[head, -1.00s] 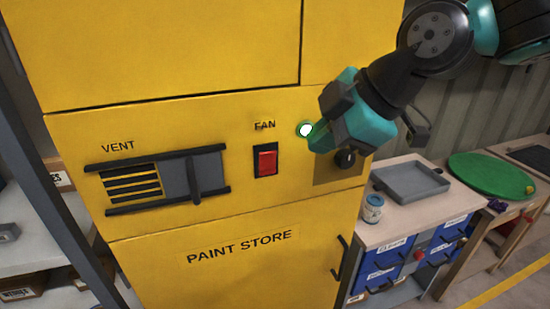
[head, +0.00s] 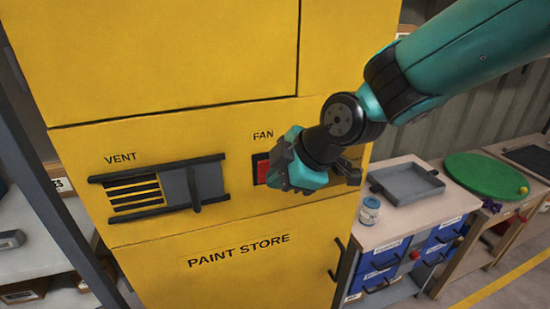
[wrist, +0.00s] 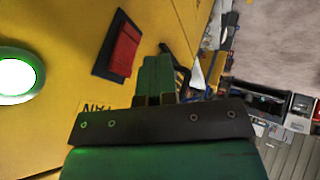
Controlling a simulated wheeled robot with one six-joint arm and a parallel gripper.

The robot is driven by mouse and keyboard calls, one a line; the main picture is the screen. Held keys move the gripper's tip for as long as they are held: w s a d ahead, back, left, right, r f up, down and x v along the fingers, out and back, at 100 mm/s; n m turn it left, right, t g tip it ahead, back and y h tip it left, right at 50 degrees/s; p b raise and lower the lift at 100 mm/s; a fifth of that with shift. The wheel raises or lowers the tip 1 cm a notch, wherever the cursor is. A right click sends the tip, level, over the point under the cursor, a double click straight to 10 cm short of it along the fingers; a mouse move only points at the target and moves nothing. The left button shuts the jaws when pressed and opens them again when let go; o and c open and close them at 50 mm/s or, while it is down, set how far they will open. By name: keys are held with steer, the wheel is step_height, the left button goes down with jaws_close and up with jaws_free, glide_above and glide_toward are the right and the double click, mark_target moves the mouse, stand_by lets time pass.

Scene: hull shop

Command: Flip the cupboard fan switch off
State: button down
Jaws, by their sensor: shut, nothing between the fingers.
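The fan switch (head: 261,168) is a red rocker in a black frame under the word FAN on the yellow cupboard (head: 190,80). My gripper (head: 276,178) is shut and empty, just right of the switch, and covers its right part in the head view. In the wrist view, the whole red rocker (wrist: 123,49) shows to the upper left of the closed fingers (wrist: 157,72), with a gap in the picture. I cannot tell whether they touch it. A lit white lamp with a green rim (wrist: 15,75) is at the wrist view's left edge; my gripper hides it in the head view.
A workbench (head: 390,232) at the right holds a grey tray (head: 405,184) and a small paint tin (head: 369,211). Shelves stand at the left.

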mark_target(264, 165)
steer(key=shift+w+a+r+p, duration=0.15)
steer(key=shift+w+a+p, duration=0.1)
steer(key=shift+w, duration=0.5)
steer(key=shift+w+a+r+p, duration=0.15)
steer(key=shift+w+p, duration=0.1)
steer(key=shift+w, duration=0.45)
steer(key=shift+w+r+p, duration=0.3)
steer(key=shift+p, duration=0.25)
steer(key=shift+f+g, duration=0.2)
steer(key=shift+g, duration=0.1)
steer(key=shift+r, duration=0.1)
steer(key=shift+r+p, duration=0.3)
steer(key=shift+r, duration=0.45)
